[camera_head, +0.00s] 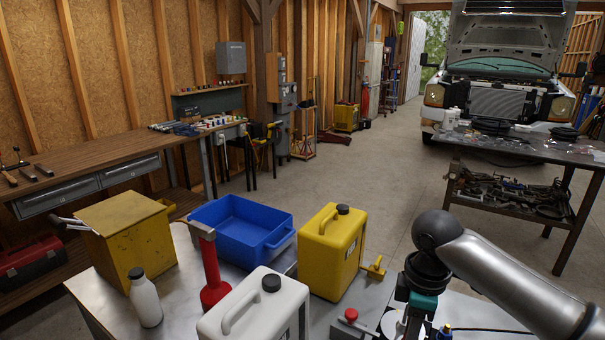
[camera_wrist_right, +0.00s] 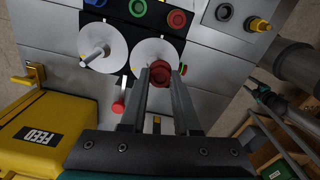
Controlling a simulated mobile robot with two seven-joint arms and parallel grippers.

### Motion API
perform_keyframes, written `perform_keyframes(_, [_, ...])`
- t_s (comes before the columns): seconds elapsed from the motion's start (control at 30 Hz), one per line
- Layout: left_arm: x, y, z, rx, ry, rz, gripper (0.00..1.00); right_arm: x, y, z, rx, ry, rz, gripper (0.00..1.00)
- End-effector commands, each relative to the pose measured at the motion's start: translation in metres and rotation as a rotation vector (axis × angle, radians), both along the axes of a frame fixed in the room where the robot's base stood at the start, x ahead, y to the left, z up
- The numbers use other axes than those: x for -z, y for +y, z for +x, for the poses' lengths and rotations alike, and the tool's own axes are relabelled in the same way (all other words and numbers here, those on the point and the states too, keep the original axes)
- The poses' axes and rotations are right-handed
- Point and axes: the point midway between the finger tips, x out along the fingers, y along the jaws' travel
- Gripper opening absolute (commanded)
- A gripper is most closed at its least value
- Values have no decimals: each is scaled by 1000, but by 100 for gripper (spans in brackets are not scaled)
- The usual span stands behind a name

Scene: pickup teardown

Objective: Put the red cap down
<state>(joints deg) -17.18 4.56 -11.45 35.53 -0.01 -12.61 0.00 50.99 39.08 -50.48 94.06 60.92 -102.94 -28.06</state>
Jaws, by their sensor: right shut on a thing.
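The red cap (camera_wrist_right: 160,75) is between the fingertips of my right gripper (camera_wrist_right: 161,80), which is shut on it in the right wrist view. A white disc (camera_wrist_right: 150,47) lies under the cap in that view; whether the cap touches it I cannot tell. In the head view my right gripper (camera_head: 408,328) reaches down at the lower right, cut off by the bottom edge, and the cap cannot be made out there. My left gripper is not in view.
A second white disc (camera_wrist_right: 118,60) with a grey peg lies to the left. A red knob (camera_head: 351,315), yellow canister (camera_head: 325,255), white canister (camera_head: 248,318) and blue bin (camera_head: 232,211) stand nearby.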

Motion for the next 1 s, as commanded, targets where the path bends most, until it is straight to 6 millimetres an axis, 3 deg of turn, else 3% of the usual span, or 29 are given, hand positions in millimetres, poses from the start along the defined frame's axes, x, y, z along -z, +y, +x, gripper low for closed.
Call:
perform_keyframes(0.5, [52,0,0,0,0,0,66,4,29,-42,582,-3,0,0])
perform_keyframes(1.0, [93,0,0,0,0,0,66,15,37,-91,1105,-3,0,0])
